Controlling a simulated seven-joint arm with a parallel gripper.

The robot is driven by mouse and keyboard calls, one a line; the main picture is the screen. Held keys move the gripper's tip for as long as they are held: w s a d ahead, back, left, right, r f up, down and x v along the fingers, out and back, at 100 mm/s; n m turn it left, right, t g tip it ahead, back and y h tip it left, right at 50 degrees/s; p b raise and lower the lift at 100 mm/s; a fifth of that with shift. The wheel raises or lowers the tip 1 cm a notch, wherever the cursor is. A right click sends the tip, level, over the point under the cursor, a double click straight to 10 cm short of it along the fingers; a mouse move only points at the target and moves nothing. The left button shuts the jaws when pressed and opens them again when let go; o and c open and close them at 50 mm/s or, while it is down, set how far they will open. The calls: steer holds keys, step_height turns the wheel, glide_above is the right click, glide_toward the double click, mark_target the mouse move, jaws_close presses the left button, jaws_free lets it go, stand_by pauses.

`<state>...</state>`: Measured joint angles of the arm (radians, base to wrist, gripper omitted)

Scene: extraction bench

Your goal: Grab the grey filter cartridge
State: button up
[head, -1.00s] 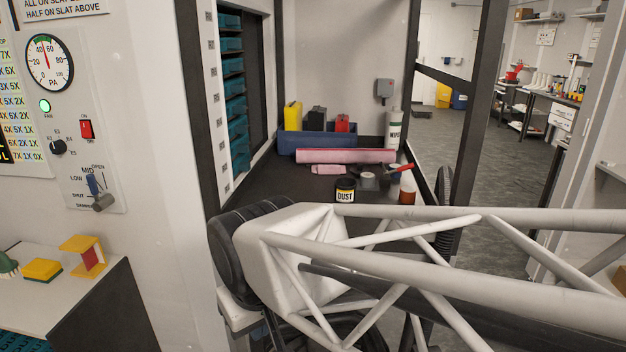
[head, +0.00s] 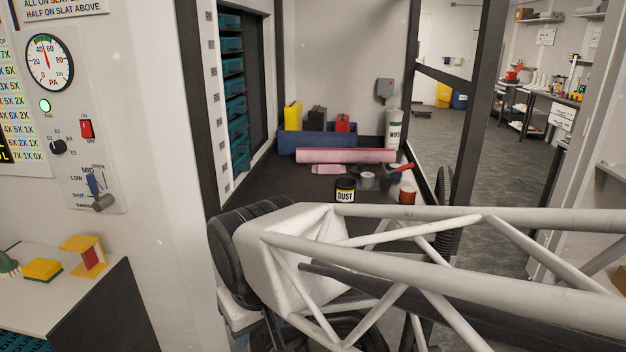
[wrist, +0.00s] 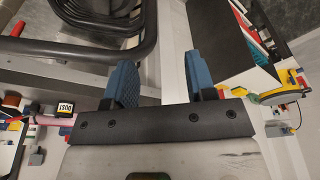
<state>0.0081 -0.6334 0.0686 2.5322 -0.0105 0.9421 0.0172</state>
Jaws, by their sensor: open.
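No thing in view is plainly a grey filter cartridge. The closest match is a dark grey block (head: 318,116) standing between a yellow one (head: 293,115) and a red one (head: 342,122) at the blue bin (head: 300,141), at the back of the bench; I cannot tell whether it is the cartridge. My gripper (wrist: 160,84) shows in the wrist view with its two blue fingers wide apart and nothing between them. In the head view the gripper cannot be made out, and my arm hides the front of the bench.
The dark bench top (head: 260,184) holds a pink roll (head: 345,156), a DUST jar (head: 345,190), an amber container (head: 407,196) and a wipes canister (head: 393,128). A teal-slotted rack (head: 235,95) lines the left wall. A dark post (head: 477,125) stands at the right.

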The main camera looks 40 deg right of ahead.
steer(key=o, duration=0.7)
